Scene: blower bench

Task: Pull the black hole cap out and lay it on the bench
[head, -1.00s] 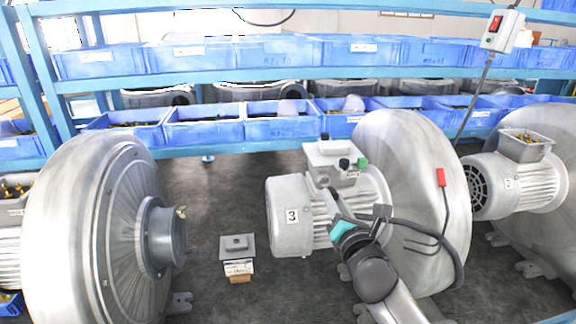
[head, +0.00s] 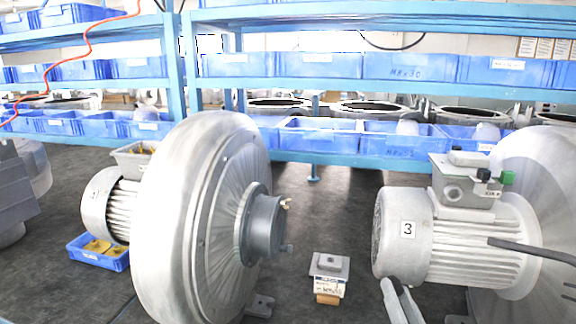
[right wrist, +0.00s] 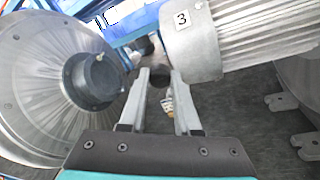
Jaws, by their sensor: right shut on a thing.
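The number 3 motor (head: 430,235) carries a grey terminal box (head: 465,185) on top; its front shows a round, light opening (head: 453,192), with a black cap (head: 484,174) and a green cap (head: 508,177) on its right side. My right gripper (head: 398,284) is at the lower edge of the head view, in front of the motor and below the box. In the right wrist view its fingers are shut on a small dark piece (right wrist: 158,75), which looks like the black hole cap. The piece is not clear in the head view. My left gripper is out of view.
A large grey blower (head: 205,215) stands left, its hub facing right. Blue bins (head: 320,135) line the rack behind. A blue tray (head: 100,255) lies far left.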

